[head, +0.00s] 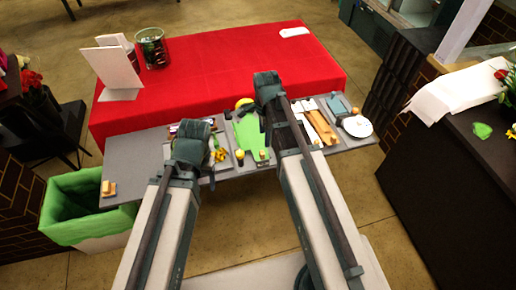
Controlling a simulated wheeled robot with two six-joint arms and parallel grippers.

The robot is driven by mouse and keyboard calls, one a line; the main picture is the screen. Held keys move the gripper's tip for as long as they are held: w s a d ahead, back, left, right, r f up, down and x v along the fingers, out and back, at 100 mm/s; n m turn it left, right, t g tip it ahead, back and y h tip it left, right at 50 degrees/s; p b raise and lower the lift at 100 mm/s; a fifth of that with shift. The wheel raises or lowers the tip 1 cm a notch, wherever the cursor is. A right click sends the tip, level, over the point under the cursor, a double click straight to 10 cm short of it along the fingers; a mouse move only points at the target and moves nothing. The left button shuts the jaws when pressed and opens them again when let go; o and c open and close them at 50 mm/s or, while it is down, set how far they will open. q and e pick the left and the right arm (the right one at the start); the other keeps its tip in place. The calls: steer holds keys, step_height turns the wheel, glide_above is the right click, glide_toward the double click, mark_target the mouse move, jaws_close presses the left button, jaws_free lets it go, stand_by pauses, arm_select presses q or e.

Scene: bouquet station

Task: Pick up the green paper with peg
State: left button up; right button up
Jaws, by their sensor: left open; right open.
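A bright green paper (249,134) lies flat on the grey work board, left of my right arm. Small yellow pieces lie by its lower edge; I cannot tell which is the peg. My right gripper (268,86) is above the far side of the board, just right of the green paper's top end, and hides part of the area there. It is open and looks empty. My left gripper (192,138) is over the left part of the board, left of the green paper. It is open, and small flowers beside it are partly hidden.
The grey board (140,150) runs along the red-covered table (210,70). White and orange strips (320,122) and a white plate (357,126) lie to the right. A green-lined bin (85,210) stands left. A dark counter (440,165) stands right.

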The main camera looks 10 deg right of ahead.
steer(key=b, duration=0.4)
glide_above(262, 153)
steer(key=f, duration=0.5)
steer(key=shift+d+f, duration=0.1)
steer(key=shift+d, duration=0.2)
steer(key=f+b, duration=0.5)
steer(key=shift+w+a+f, duration=0.1)
steer(key=shift+a+f, duration=0.05)
steer(key=shift+a, duration=0.15)
steer(key=shift+c, duration=0.3)
jaws_close()
